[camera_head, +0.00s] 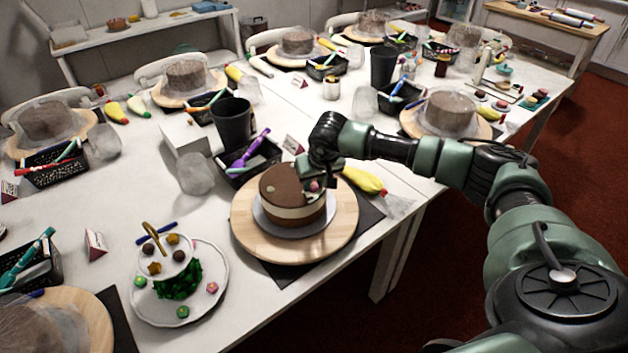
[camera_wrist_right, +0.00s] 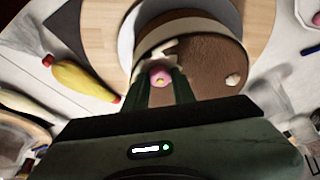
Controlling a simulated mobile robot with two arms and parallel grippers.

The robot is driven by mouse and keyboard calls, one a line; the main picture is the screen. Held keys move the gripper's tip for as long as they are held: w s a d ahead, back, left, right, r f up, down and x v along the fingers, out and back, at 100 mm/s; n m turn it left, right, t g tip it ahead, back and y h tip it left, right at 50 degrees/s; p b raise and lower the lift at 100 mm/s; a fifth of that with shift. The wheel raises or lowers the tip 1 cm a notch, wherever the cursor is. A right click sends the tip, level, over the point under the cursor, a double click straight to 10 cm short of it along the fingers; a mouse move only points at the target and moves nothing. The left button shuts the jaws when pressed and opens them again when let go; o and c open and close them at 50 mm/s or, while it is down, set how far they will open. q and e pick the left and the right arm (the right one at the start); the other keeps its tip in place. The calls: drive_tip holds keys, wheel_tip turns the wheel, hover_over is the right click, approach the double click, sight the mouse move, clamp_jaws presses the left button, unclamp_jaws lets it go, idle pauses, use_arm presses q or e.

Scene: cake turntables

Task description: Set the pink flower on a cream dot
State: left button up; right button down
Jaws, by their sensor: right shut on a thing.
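The brown cake with a cream band (camera_head: 292,212) stands on a wooden turntable (camera_head: 244,224). It also shows in the wrist view (camera_wrist_right: 215,62). My right gripper (camera_head: 318,184) is over the right part of the cake top. In the wrist view the pink flower (camera_wrist_right: 160,77) with a yellow centre is between the fingers of my right gripper (camera_wrist_right: 161,86), which is shut on it. Pale cream lies just beyond the flower; I cannot tell whether they touch. A separate cream dot (camera_wrist_right: 233,80) is bare on the cake top. My left gripper is out of view.
A white plate stand (camera_head: 217,262) with flowers and other decorations is at the front left. A yellow piping bag (camera_head: 363,180) lies right of the cake. A black basket (camera_head: 262,160) and a black cup (camera_head: 232,122) stand behind it.

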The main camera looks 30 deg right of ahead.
drive_tip(key=shift+f, duration=0.1)
drive_tip(key=c, duration=1.2)
unclamp_jaws()
drive_tip(key=shift+o, duration=0.2)
drive_tip(key=shift+r, duration=0.3)
drive_tip(key=b+v, duration=0.3)
drive_tip(key=v, duration=0.8)
drive_tip(key=shift+s+r, duration=0.25)
drive_tip(key=shift+r, duration=0.1)
